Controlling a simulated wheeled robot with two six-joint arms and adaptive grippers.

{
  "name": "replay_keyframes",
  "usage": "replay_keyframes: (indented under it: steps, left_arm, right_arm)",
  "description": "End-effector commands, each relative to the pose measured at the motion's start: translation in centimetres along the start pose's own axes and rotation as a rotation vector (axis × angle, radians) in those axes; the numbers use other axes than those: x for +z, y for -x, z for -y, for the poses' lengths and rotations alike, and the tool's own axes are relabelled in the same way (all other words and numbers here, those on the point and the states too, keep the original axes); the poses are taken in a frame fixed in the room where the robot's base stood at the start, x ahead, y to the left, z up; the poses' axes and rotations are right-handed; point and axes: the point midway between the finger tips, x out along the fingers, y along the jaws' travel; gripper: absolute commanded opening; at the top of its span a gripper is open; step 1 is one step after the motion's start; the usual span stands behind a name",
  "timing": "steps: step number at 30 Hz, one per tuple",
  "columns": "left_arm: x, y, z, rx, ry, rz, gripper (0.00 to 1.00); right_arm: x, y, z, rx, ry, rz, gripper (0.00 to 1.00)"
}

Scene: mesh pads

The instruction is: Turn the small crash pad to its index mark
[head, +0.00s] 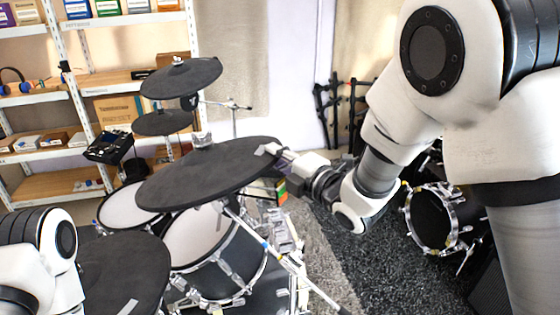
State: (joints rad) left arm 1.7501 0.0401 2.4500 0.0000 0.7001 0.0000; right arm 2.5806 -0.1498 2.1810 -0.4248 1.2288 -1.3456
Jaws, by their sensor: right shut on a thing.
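A dark round crash pad (190,180) sits on its stand in the middle of the head view, slightly tilted, with a wing nut and post at its centre. My right gripper (272,152) is at its right edge, shut on the rim. Pale fingertips show at the edge there; the part of the rim between them is hidden. I cannot make out an index mark for certain. My left arm shows at the lower left, but its gripper is out of view.
Two more dark pads, an upper one (181,77) and a smaller one (162,123), stand behind. Another dark pad (125,270) with a pale strip lies at the lower left. Mesh drums (205,240), stand legs and a small drum (435,218) at right crowd the area. Shelves (75,95) stand behind.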

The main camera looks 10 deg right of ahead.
Motion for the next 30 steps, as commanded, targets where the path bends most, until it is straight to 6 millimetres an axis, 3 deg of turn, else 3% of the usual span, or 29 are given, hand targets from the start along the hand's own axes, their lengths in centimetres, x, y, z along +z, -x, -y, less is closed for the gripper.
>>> replay_keyframes:
  steps: [8, 9, 10, 20, 23, 30]
  left_arm:
    - [0.0, 0.1, 0.0, 0.000, 0.000, 0.000, 0.33]
    - [0.0, 0.0, 0.0, 0.000, 0.000, 0.000, 0.33]
    - [0.0, 0.0, 0.0, 0.000, 0.000, 0.000, 0.33]
    - [0.0, 0.0, 0.0, 0.000, 0.000, 0.000, 0.33]
    - [0.0, 0.0, 0.0, 0.000, 0.000, 0.000, 0.33]
    - [0.0, 0.0, 0.0, 0.000, 0.000, 0.000, 0.33]
  right_arm:
    - [-0.1, -0.1, -0.4, 0.010, 0.006, -0.004, 0.00]
    - [-0.1, -0.1, -0.4, 0.010, 0.006, -0.004, 0.28]
    - [-0.1, -0.1, -0.3, 0.009, 0.005, -0.004, 0.39]
    - [0.0, 0.2, -0.1, 0.002, 0.001, -0.002, 0.39]
    - [0.0, 1.4, 0.0, 0.000, 0.000, -0.001, 0.39]
    - [-0.1, 6.1, -0.2, 0.004, 0.000, -0.001, 0.39]
